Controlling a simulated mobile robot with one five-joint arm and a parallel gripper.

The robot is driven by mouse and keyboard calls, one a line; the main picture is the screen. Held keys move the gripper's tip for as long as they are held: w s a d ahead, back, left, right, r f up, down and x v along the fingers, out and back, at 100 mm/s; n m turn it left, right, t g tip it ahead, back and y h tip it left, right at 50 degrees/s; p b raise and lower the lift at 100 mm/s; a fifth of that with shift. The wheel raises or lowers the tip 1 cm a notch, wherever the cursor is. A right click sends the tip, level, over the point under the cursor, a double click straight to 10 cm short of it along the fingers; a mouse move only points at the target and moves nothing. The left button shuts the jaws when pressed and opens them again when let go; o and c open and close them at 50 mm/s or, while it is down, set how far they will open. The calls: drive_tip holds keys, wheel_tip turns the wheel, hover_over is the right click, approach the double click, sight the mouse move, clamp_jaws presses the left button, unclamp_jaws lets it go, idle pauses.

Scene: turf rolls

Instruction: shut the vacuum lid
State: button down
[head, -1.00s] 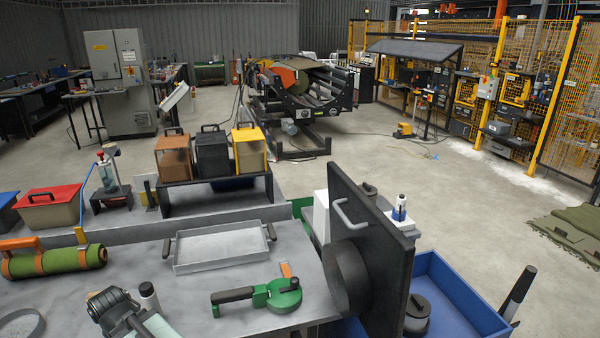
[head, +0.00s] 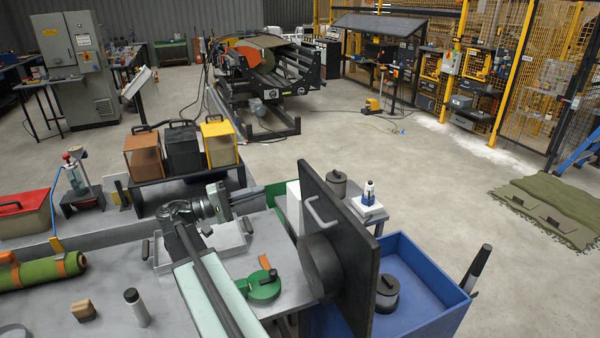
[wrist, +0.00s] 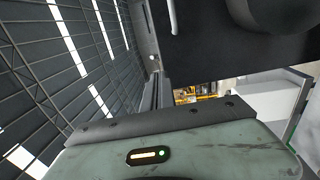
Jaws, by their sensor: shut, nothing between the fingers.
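The vacuum lid appears to be the black square panel (head: 350,245), standing upright and open at the right end of the bench. It has a pale bar handle (head: 322,213) near its upper left and a dark round drum on its left face. My gripper (head: 262,188) is shut and empty, left of the lid's top edge and apart from it, pointing right. In the wrist view, my fingers (wrist: 154,92) point toward the lid's edge, and the lid (wrist: 215,45) fills the upper right. The handle (wrist: 172,17) shows there, partly cut off.
A blue bin (head: 440,275) holding a dark round pot (head: 386,295) is right of the lid. A shallow grey tray (head: 165,262) and a green round tool (head: 264,286) lie under and beside my arm. Three cases stand on a rack behind. Open floor lies beyond.

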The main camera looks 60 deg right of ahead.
sight(309, 176)
drive_tip(key=p+x, duration=0.1)
drive_tip(key=x, duration=1.3)
drive_tip(key=shift+f, duration=0.2)
